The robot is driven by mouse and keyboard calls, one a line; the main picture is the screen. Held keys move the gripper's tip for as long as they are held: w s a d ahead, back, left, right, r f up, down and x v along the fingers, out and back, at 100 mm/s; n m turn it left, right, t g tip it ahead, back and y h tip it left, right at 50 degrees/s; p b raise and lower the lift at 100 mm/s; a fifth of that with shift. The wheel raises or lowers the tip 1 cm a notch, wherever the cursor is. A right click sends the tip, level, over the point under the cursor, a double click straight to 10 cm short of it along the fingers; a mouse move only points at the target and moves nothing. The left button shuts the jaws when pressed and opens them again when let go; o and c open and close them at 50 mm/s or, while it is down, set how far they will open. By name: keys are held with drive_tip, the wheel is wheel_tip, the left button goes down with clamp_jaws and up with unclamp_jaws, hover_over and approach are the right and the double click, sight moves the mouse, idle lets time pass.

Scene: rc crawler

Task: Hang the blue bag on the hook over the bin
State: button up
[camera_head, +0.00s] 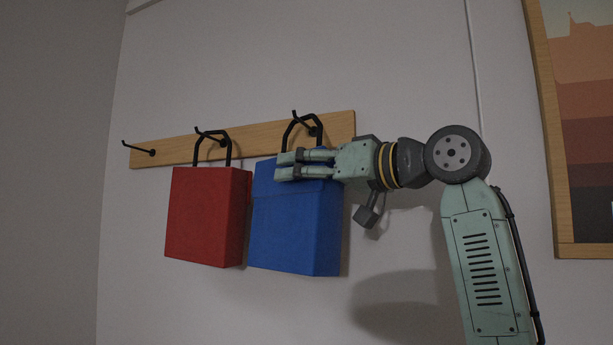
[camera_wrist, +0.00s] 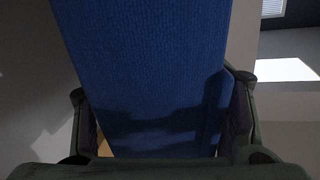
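The blue bag (camera_head: 295,225) is a boxy bag with a black handle. It hangs below the right hook (camera_head: 299,118) on the wooden rail, its handle at that hook. In the head view my gripper (camera_head: 284,165) reaches from the right across the bag's top, its two fingers close to it. In the wrist view the blue bag (camera_wrist: 150,75) fills the middle, between the two fingers (camera_wrist: 160,125). Whether both fingers press on it is not clear. No bin is in view, so which hook is over it cannot be told.
The wooden rail (camera_head: 345,125) runs along the wall. The red bag (camera_head: 205,215) hangs at the middle hook (camera_head: 208,133), just left of the blue bag. The left hook (camera_head: 138,148) is empty. A framed picture (camera_head: 552,130) hangs at the right. The wall below the bags is clear.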

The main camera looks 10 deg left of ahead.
drive_tip(key=shift+o, duration=0.8)
drive_tip(key=shift+f, duration=0.1)
drive_tip(key=v, duration=1.2)
